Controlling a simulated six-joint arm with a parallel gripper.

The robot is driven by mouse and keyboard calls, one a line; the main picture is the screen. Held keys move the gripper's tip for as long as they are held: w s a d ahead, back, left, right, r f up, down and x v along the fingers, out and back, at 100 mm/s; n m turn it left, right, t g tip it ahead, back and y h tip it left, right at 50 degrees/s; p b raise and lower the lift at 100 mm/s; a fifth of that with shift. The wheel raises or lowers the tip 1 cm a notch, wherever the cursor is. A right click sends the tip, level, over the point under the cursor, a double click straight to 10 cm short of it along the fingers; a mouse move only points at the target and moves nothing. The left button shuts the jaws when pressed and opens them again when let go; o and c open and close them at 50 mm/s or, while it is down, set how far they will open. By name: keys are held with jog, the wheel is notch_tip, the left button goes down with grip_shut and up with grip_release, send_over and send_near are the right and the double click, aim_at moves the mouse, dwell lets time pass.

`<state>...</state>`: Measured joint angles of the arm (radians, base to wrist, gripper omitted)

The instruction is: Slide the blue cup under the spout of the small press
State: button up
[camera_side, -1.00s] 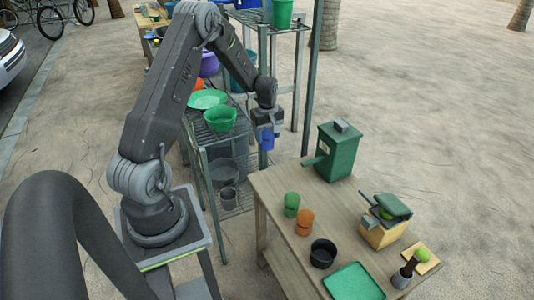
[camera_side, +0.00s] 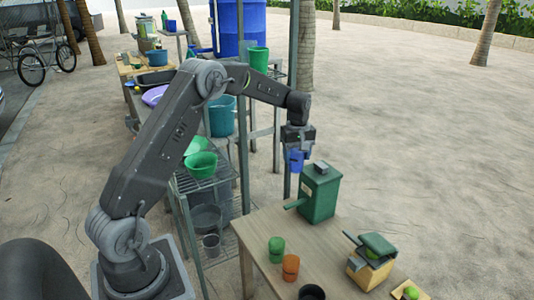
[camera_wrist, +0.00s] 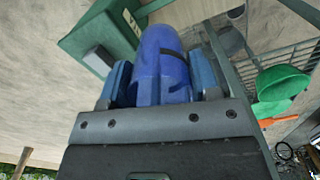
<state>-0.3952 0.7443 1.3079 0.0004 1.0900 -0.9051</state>
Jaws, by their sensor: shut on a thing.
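My gripper (camera_side: 297,152) is shut on the blue cup (camera_side: 295,162) and holds it in the air. In the side view the cup appears just left of the top of a green box-shaped machine (camera_side: 320,192). A green bar sticks out from that machine's left side above the table. In the wrist view the cup (camera_wrist: 160,60) sits between the two blue finger pads, with the green machine (camera_wrist: 105,40) behind it at upper left. A smaller yellow and green device (camera_side: 370,262) stands at the table's right. I cannot tell which of the two is the small press.
A green cup (camera_side: 276,249) and an orange cup (camera_side: 291,267) stand on the wooden table (camera_side: 250,232), with a black bowl (camera_side: 312,293) at the front. The wire shelf to the left holds green bowls (camera_side: 202,164). A shelf post rises close behind my gripper.

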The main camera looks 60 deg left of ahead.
jog(key=w+d+m, duration=0.3)
jog(key=w+d, duration=0.5)
jog(key=d, duration=0.5)
jog(key=shift+s+d+f, duration=0.1)
jog(key=shift+d+f, duration=0.05)
jog(key=shift+f, duration=6.05)
jog(key=shift+d+f, duration=0.1)
jog(key=shift+f, duration=6.1)
jog(key=shift+d, duration=1.8)
jog(key=shift+f, duration=0.15)
jog(key=o, duration=1)
jog(key=shift+o, duration=0.2)
